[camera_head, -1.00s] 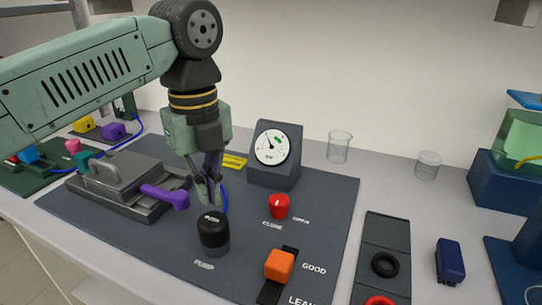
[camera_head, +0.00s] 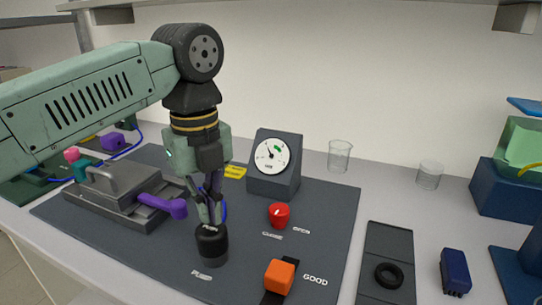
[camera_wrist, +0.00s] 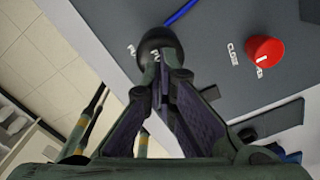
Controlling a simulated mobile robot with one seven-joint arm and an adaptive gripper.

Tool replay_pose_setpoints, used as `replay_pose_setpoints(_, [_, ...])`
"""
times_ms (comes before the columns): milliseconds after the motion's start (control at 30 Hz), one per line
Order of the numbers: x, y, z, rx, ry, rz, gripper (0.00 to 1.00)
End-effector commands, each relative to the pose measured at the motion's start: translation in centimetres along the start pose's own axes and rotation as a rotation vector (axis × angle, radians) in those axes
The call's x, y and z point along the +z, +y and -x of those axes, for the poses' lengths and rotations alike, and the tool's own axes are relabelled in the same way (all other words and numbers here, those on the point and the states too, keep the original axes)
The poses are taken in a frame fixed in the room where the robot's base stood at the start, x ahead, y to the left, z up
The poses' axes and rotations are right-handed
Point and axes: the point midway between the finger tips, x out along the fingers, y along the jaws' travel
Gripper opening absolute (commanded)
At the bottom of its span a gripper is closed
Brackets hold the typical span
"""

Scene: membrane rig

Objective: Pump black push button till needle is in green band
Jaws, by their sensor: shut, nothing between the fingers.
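The black push button (camera_head: 211,246) stands on the dark mat, near its front edge. My gripper (camera_head: 210,220) is shut and empty, pointing down, with its fingertips at the top of the button's cap, seemingly touching it. In the wrist view the fingertips (camera_wrist: 166,78) overlap the black cap (camera_wrist: 160,44) and hide part of it. The gauge (camera_head: 272,155) stands behind, to the right. Its needle appears to point up and left, left of the small green band (camera_head: 278,148).
A red knob (camera_head: 279,215) and an orange block (camera_head: 279,275) are right of the button. A grey clamp-like fixture with a purple handle (camera_head: 165,206) is close on the left. A glass beaker (camera_head: 339,156) stands behind the mat.

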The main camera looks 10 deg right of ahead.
Motion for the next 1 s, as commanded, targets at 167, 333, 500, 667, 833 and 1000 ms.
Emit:
replay_pose_setpoints(167, [0.0,0.0,0.0,0.000,0.000,0.000,0.00])
replay_pose_setpoints(333, [0.0,0.0,0.0,0.000,0.000,0.000,0.00])
replay_pose_setpoints(500, [0.0,0.0,0.0,0.000,0.000,0.000,0.00])
replay_pose_setpoints(667, [0.0,0.0,-0.3,0.000,0.000,0.000,0.00])
replay_pose_setpoints(833, [0.0,0.0,-1.3,0.000,0.000,0.000,0.00])
replay_pose_setpoints(1000, [0.0,0.0,-2.3,0.001,0.000,0.000,0.00])
